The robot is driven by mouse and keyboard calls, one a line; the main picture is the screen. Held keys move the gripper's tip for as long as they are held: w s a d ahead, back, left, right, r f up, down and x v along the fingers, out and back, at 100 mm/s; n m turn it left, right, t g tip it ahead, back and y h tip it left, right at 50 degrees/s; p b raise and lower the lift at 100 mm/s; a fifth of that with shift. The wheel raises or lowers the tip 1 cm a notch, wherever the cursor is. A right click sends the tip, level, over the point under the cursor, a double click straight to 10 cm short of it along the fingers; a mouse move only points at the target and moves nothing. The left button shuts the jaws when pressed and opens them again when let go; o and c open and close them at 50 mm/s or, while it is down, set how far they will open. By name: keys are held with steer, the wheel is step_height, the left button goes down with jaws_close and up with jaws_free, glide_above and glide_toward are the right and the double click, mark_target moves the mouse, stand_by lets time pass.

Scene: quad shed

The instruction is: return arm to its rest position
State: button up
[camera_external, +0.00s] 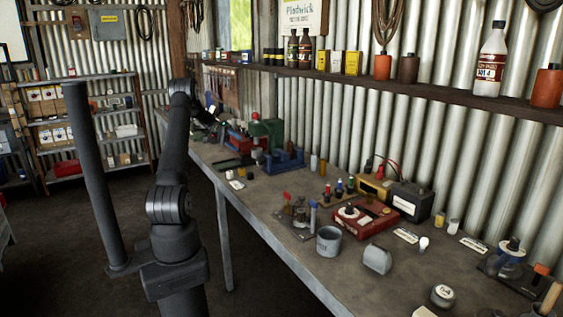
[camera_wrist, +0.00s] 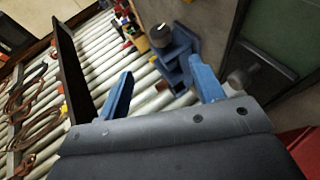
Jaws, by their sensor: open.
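My gripper shows in the wrist view (camera_wrist: 162,88) as two blue fingers spread well apart, with nothing between them. Past the fingers, the wrist view shows corrugated wall, a blue object and part of the bench. In the external view my arm rises at the left of the bench and reaches toward its far end. My gripper's fingers cannot be made out there among the things on the bench.
The workbench (camera_external: 285,197) runs along the corrugated wall. On it are a blue holder (camera_external: 285,160), a red box (camera_external: 365,219), a grey cup (camera_external: 329,240) and a black battery-like box (camera_external: 410,202). A shelf (camera_external: 430,91) with bottles hangs above. Open floor lies left of the bench.

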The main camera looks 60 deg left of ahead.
mark_target(258, 158)
steer(key=x, duration=1.4)
steer(key=shift+w+d, duration=0.1)
steer(key=v, duration=1.7)
steer(key=x, duration=1.6)
steer(key=shift+w+d+f, duration=0.1)
steer(key=shift+d, duration=0.15)
steer(key=shift+w+d+y, duration=0.15)
steer(key=shift+d+y, duration=0.05)
steer(key=shift+y, duration=0.1)
steer(key=y, duration=0.2)
steer(key=m+y, duration=0.1)
steer(key=y, duration=0.3)
steer(key=shift+d+r+m+g, duration=0.25)
steer(key=shift+d+m+g, duration=0.05)
steer(key=shift+d+m, duration=0.1)
steer(key=y, duration=0.4)
steer(key=shift+d+m, duration=0.2)
steer(key=shift+m, duration=0.2)
steer(key=shift+d+m+y, duration=0.1)
steer(key=shift+m+y, duration=0.2)
steer(key=shift+y, duration=1.2)
